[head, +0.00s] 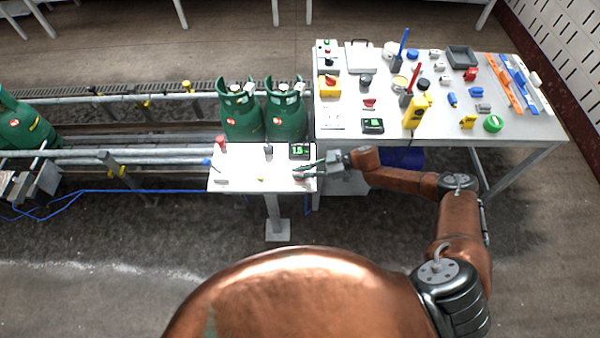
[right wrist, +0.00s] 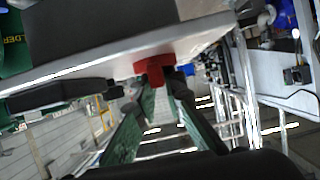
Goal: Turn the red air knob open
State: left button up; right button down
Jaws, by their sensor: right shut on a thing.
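My right gripper (head: 303,168) reaches in from the right over the right end of a small white stand. In the right wrist view, a red knob (right wrist: 154,68) sits on the side of a pale panel, and the two green-padded fingers (right wrist: 161,88) close on it from both sides. In the head view the knob is hidden by the gripper or too small to tell. My left gripper is in neither view.
The small white stand (head: 240,180) carries a black display box (head: 299,151) and a red item (head: 221,141) at its left. Two green gas cylinders (head: 240,110) stand behind it on the conveyor. A cluttered white table (head: 540,125) stands to the right.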

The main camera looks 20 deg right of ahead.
jog(key=shift+a, duration=0.1)
jog(key=c, duration=2)
grip_release()
jog(key=v, duration=1.2)
jog(key=shift+r, duration=0.1)
